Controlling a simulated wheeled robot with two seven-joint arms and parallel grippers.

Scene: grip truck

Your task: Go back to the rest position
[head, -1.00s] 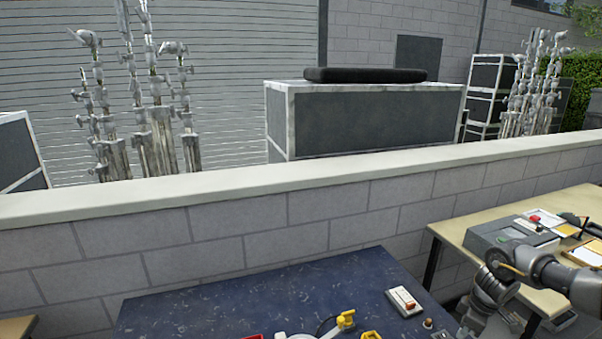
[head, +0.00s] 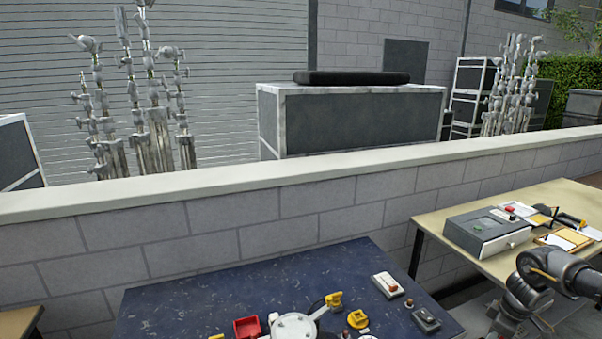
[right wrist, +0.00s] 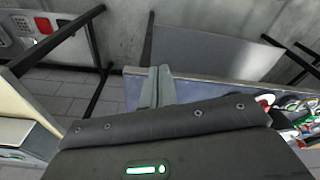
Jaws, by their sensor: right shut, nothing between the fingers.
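My right arm (head: 545,280) comes in at the right edge of the head view, beside the wooden table and to the right of the dark blue table. Its hand hangs low in the picture, and its fingertips cannot be made out there. In the right wrist view my right gripper (right wrist: 157,86) has its two grey fingers together with nothing between them. A blue tabletop edge shows behind the fingers; I cannot tell whether they touch it. My left gripper is not in view.
The dark blue table (head: 240,295) holds a red bin (head: 247,328), a white round device (head: 293,326), yellow parts and small switch boxes. The wooden table (head: 440,211) bears a grey box (head: 487,232) and papers. A block wall (head: 200,222) runs behind both tables.

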